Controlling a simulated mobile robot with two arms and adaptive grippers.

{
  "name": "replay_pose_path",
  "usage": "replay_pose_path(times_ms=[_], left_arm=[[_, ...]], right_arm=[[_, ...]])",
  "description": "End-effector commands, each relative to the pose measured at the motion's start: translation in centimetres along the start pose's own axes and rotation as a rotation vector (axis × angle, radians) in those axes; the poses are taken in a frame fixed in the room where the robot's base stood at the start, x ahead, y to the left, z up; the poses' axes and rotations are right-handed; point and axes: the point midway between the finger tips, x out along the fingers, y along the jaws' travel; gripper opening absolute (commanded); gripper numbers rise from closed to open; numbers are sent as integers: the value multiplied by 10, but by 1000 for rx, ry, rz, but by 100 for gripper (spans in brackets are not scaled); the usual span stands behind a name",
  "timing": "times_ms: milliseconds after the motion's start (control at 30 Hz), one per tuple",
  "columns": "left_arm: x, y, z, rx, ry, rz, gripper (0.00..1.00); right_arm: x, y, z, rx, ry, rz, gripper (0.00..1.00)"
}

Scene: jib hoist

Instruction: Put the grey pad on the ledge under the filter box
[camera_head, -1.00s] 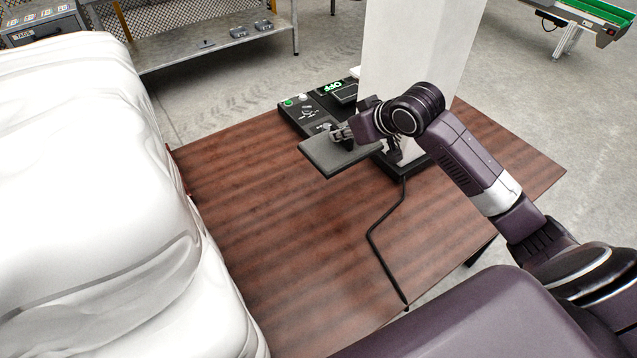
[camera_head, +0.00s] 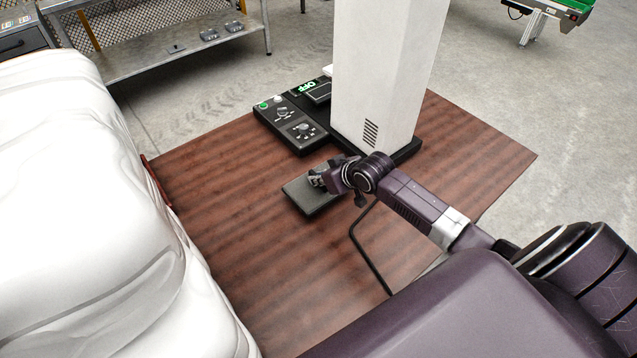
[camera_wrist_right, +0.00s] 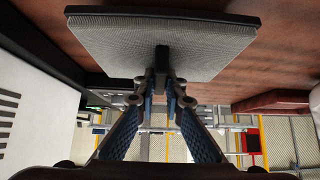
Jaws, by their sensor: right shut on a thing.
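The grey pad (camera_head: 311,198) is a flat, dark-edged square plate. My right gripper (camera_head: 319,178) is shut on it and holds it over the wooden table, in front of the control panel. In the right wrist view the pad (camera_wrist_right: 165,45) spreads beyond the fingertips (camera_wrist_right: 163,78), which close at a small dark block on its face. Whether the pad touches the table is hard to tell. A tall white box with a vent grille (camera_head: 378,80), probably the filter box, stands on a black base (camera_head: 408,151). I cannot make out a separate ledge. My left gripper is not in view.
A black control panel (camera_head: 291,120) with knobs and a green OFF display lies left of the white box. A black cable or rod (camera_head: 366,250) runs over the table (camera_head: 225,215). Large white wrapped bulk (camera_head: 90,200) borders the left. The table's left part is clear.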

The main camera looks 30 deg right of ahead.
Motion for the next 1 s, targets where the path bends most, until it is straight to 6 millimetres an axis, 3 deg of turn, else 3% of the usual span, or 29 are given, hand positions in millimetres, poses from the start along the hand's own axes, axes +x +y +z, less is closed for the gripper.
replay_pose_path(times_ms=[200,567,600,733,1000], left_arm=[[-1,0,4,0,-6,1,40],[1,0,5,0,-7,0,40],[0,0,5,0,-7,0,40],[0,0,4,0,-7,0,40],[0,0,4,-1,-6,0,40]], right_arm=[[18,0,18,0,-1,-1,0],[21,0,21,0,0,0,0],[21,0,21,0,-1,0,13],[21,0,21,0,-1,0,27],[20,0,20,0,-1,0,27]])
